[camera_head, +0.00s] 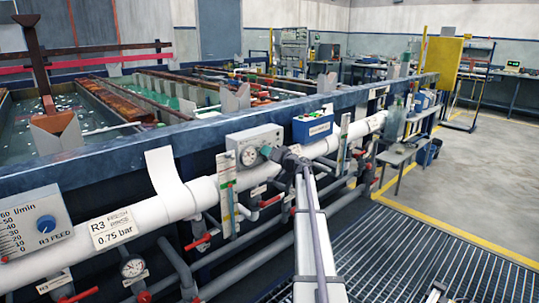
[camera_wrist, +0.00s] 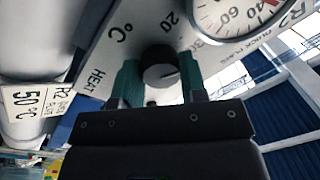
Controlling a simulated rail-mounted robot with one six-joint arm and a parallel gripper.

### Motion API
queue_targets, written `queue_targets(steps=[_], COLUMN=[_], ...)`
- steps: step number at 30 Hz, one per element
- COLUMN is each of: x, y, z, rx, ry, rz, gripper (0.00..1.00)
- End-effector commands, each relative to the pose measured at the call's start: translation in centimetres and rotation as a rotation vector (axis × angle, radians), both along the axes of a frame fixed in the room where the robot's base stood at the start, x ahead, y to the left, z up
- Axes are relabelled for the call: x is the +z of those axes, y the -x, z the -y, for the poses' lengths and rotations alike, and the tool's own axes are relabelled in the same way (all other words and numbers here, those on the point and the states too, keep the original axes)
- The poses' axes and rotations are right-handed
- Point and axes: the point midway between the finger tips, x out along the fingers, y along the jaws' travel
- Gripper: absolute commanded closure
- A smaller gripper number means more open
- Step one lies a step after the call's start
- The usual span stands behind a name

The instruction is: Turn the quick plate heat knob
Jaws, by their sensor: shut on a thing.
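The heat knob (camera_wrist: 160,68) is dark and round with a light pointer mark, and sits on a pale panel (camera_wrist: 115,38) marked HEAT and °C. In the wrist view the two green fingertips of my gripper (camera_wrist: 160,76) stand on either side of the knob and are shut on it. In the head view my gripper (camera_head: 272,153) is at the right part of the grey control box (camera_head: 240,138), and the knob is hidden behind it. A round dial gauge (camera_wrist: 235,14) is beside the knob on the same panel, and it also shows in the head view (camera_head: 249,156).
A white pipe (camera_head: 135,215) runs below the box along the tank's blue frame (camera_head: 100,165). A blue box (camera_head: 313,127) is to the right. Red-handled valves (camera_head: 271,201) hang below. Grating (camera_head: 420,260) covers the floor.

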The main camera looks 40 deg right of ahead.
Motion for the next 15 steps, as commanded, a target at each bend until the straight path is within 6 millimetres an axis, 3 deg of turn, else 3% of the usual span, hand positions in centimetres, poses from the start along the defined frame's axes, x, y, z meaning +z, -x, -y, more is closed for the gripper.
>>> queue_targets(steps=[15], x=[-0.04], y=[0.01], z=[-0.14], rx=[0.001], ry=[-0.487], rz=[-0.038], gripper=[0.85])
